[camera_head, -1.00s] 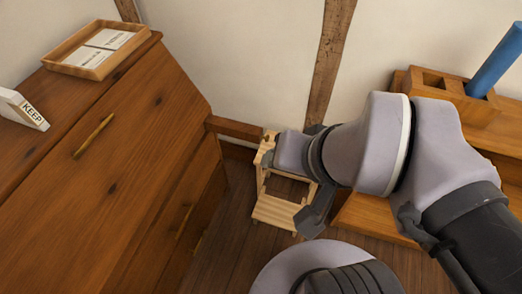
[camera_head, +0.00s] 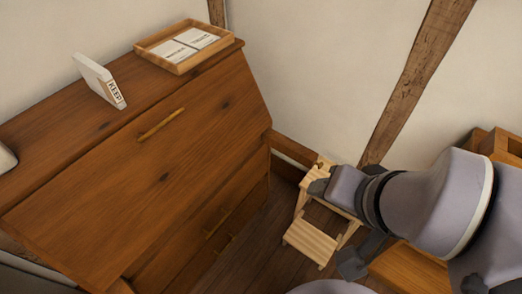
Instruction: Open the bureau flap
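The wooden bureau (camera_head: 218,170) stands at the left, with its sloped flap (camera_head: 130,195) closed. A brass bar handle (camera_head: 161,124) runs along the upper part of the flap. My arm comes in from the right edge, and its end, my gripper (camera_head: 335,225), is over the small wooden stool, well to the right of the flap and apart from it. The fingers are not clear enough to tell whether they are open or shut.
On the bureau top are a wooden tray (camera_head: 147,43) with two labelled cards and a white KEEP block (camera_head: 99,80). Drawers with brass pulls (camera_head: 217,225) lie below the flap. A wooden stool (camera_head: 311,241) stands beside the bureau. Wooden furniture (camera_head: 408,268) is at the right.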

